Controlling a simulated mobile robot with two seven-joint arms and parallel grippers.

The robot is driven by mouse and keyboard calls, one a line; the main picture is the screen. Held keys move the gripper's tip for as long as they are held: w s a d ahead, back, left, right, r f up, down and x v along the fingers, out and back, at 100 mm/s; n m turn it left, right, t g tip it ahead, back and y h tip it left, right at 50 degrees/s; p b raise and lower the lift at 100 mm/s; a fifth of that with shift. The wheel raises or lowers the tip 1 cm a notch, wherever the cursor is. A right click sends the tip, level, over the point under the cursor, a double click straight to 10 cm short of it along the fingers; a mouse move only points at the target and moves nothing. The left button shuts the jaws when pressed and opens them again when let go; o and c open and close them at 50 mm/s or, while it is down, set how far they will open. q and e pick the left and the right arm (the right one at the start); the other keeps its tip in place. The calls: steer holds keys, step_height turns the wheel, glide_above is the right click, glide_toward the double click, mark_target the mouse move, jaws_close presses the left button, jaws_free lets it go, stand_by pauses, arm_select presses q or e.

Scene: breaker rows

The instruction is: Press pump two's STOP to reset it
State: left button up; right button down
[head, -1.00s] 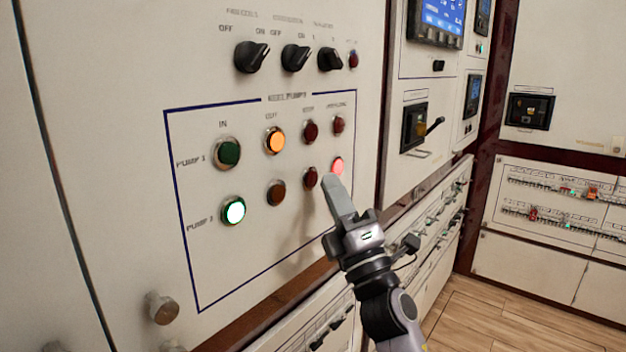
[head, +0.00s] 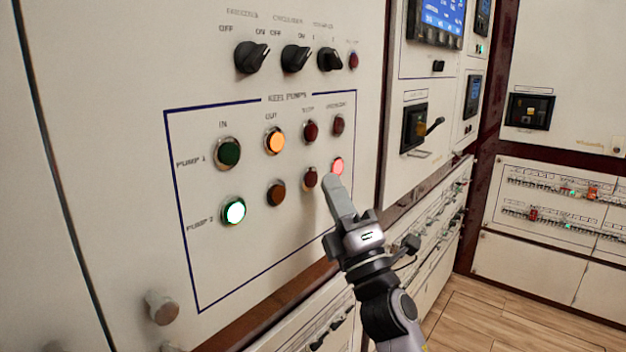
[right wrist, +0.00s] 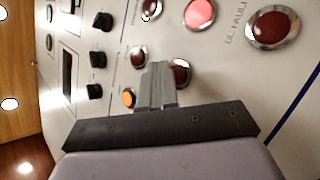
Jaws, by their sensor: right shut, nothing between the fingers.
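Pump two's row is the lower row on the white panel (head: 240,270). Its STOP button (head: 311,178) is small, dark red and unlit, just left of my right fingertips. My right gripper (head: 333,180) is shut and empty, its tips in front of the panel, below the lit red overload lamp (head: 337,166). In the right wrist view the shut fingers (right wrist: 158,72) partly cover a dark red button (right wrist: 180,74), which seems to be this STOP. I cannot tell whether the tips touch anything. My left gripper is not in view.
Pump two's IN button (head: 234,211) glows green; its OUT button (head: 276,193) is dark. Pump one's dark red STOP (head: 311,131) and lit orange OUT (head: 274,141) are above. Black rotary switches (head: 296,58) stick out higher up. Another dark red button (right wrist: 272,27) shows in the wrist view.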

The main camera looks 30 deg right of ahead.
steer(key=shift+w, duration=0.15)
stand_by(0.5)
steer(key=shift+w+a, duration=0.15)
steer(key=shift+w, duration=0.1)
steer(key=shift+w+a+b, duration=0.15)
steer(key=shift+w+b, duration=0.2)
steer(key=shift+w, duration=0.05)
stand_by(0.6)
steer(key=shift+s, duration=0.15)
steer(key=shift+s+d, duration=0.3)
steer(key=shift+s, duration=0.35)
steer(key=s, duration=0.1)
steer(key=s+d+p, duration=0.1)
steer(key=s, duration=0.1)
steer(key=s+d, duration=0.1)
steer(key=shift+s, duration=0.35)
